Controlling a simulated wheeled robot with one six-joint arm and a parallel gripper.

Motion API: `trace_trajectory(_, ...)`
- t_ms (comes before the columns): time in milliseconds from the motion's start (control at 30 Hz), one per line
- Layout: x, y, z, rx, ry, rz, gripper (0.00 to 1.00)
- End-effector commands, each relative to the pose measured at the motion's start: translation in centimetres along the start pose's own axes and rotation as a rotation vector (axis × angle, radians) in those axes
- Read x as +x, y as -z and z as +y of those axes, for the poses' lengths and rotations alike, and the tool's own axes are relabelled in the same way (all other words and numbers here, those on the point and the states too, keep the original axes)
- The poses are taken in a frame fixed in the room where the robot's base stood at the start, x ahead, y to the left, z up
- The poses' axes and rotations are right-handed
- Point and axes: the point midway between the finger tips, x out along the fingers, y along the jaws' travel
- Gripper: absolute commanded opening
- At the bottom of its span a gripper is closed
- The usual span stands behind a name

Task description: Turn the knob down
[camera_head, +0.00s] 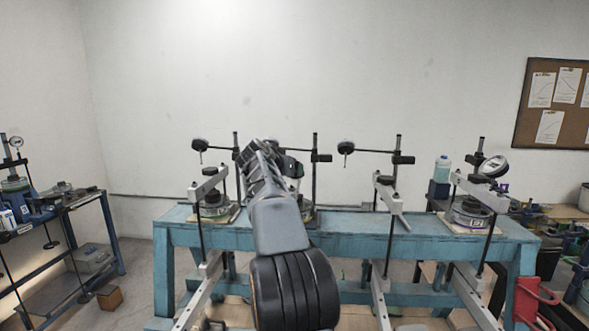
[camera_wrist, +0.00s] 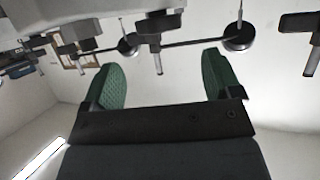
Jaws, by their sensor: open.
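A blue bench (camera_head: 345,245) carries several lever frames with pale lever arms and black knobs. One knob (camera_head: 386,180) sits on the lever right of my arm; another knob (camera_head: 210,171) is on the left frame. I cannot tell which knob the task names. In the head view my arm reaches forward over the bench, and the gripper end hides part of the middle frame. The wrist view looks upside down, with a round gauge (camera_wrist: 238,37) beyond the right finger, apart from it.
Upright posts with black clamps (camera_head: 403,160) and dial gauges (camera_head: 347,147) rise along the bench. A bottle (camera_head: 442,170) and a tilted dial (camera_head: 493,167) stand at the right. A side shelf (camera_head: 70,205) is at the left.

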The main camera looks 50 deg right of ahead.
Motion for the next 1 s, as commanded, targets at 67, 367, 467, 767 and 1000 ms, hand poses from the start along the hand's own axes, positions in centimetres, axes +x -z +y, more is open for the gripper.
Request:
trace_trajectory(67,1.6,0.3,0.0,-0.001,-0.003,-0.003,0.84)
trace_trajectory(367,6.1,0.3,0.0,0.0,0.0,-0.001,0.84)
trace_trajectory(467,7.0,0.2,0.0,0.0,0.0,-0.001,0.84)
trace_trajectory(767,8.0,0.0,0.0,0.0,0.001,0.0,0.84)
trace_trajectory(1000,7.9,0.0,0.0,0.0,0.001,0.0,0.78)
